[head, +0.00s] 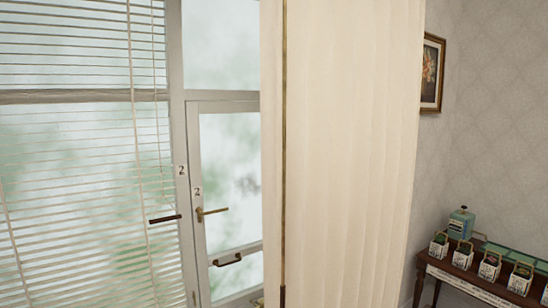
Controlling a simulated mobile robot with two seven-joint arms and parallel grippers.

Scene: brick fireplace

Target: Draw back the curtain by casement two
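A cream pleated curtain (350,150) hangs in the middle of the head view, from the top edge to the bottom edge. A thin brass-coloured rod (284,120) hangs down near its left edge, with a darker brown lower end (283,296). Left of the curtain is a white-framed casement (230,165) with frosted panes, marked "2" on its frame. It has a brass lever handle (211,212) and a dark pull handle (227,259). The curtain hides whatever lies behind it on the right. Neither of my grippers is in view.
A slatted blind (80,150) with cords covers the window at left; a dark handle (165,218) shows near it. At right, a dark wooden table (460,276) holds several small handled containers and a teal tin (461,223). A framed picture (432,73) hangs above.

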